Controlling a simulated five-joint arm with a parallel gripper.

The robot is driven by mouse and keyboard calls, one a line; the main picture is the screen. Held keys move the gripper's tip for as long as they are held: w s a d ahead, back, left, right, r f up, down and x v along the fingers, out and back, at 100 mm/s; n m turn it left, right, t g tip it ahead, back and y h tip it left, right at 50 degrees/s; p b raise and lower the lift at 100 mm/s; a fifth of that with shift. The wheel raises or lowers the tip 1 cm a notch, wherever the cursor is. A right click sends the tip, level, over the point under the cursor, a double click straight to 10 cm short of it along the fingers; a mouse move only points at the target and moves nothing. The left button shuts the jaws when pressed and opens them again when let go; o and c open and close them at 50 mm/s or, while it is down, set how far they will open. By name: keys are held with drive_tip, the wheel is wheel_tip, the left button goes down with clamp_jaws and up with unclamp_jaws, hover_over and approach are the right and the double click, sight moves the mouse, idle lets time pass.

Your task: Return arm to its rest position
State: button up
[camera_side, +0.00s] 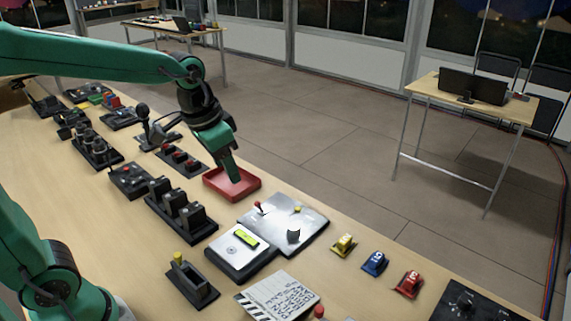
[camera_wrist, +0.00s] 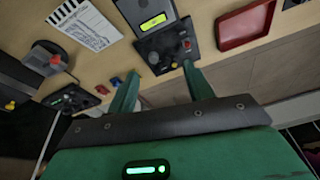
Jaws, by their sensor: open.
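My green arm reaches in from the upper left in the side view. My gripper (camera_side: 232,172) points down over the red tray (camera_side: 243,190), near the table's far edge. In the wrist view my gripper (camera_wrist: 158,90) shows two green fingers spread apart with nothing between them. The red tray also shows in the wrist view (camera_wrist: 245,26) at the upper right, off to the side of the fingers. The tray looks empty.
The wooden table (camera_side: 130,220) holds several control units left of my gripper. A silver panel (camera_side: 300,215), a clapperboard (camera_side: 278,296) and yellow (camera_side: 344,244), blue (camera_side: 375,263) and red (camera_side: 409,283) small items lie to its lower right. Open floor lies beyond the table.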

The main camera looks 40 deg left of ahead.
drive_tip(key=s+a+n+t, duration=0.2)
drive_tip(key=s, duration=1)
drive_tip(key=shift+a+r+n+t, duration=0.25)
drive_tip(key=shift+a+n+t, duration=0.05)
drive_tip(key=shift+a, duration=0.05)
drive_tip(key=shift+s, duration=0.1)
idle(0.8)
